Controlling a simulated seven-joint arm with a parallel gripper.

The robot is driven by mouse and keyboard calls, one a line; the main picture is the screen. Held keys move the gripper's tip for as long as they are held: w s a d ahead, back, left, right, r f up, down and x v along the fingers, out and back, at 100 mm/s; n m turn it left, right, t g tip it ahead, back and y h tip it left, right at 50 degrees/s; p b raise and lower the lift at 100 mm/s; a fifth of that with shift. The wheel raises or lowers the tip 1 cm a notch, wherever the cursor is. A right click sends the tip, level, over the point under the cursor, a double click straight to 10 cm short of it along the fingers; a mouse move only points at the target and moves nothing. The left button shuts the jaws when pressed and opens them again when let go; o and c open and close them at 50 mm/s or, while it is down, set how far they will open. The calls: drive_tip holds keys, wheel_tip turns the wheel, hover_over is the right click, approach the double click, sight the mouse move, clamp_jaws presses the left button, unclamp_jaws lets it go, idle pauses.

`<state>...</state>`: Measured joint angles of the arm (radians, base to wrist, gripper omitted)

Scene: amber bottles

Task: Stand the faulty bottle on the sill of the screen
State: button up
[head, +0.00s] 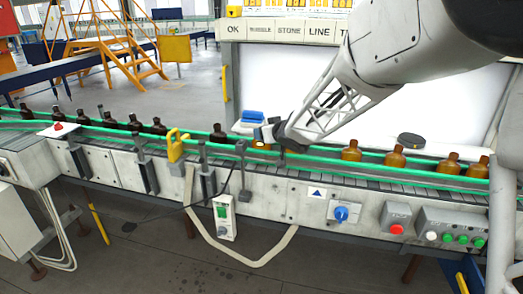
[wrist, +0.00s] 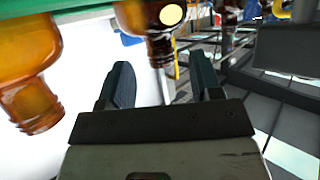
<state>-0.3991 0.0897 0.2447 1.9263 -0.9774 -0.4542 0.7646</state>
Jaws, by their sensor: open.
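My gripper (head: 264,134) is open above the conveyor, in front of the bright white screen (head: 285,80). In the wrist view, which looks upside down, its two fingers (wrist: 163,78) are apart. An amber bottle (wrist: 143,16) with a pale round spot on it shows just beyond them, its neck lined up with the gap; contact cannot be made out. In the head view an amber bottle (head: 262,146) shows partly hidden beneath the gripper. Another amber bottle (wrist: 25,50) is large at the wrist view's left. The screen's sill (head: 238,129) is the pale ledge behind the conveyor.
Green rails line the conveyor (head: 330,166). More bottles stand on it, left (head: 218,134) and right (head: 395,157). A blue block (head: 252,116) and a black disc (head: 411,140) sit along the screen's lower edge. A yellow fitting (head: 176,146) rises at the front rail.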

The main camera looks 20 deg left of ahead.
drive_tip(key=shift+w, duration=0.1)
drive_tip(key=shift+x, duration=2.5)
drive_tip(key=shift+a, duration=0.1)
clamp_jaws()
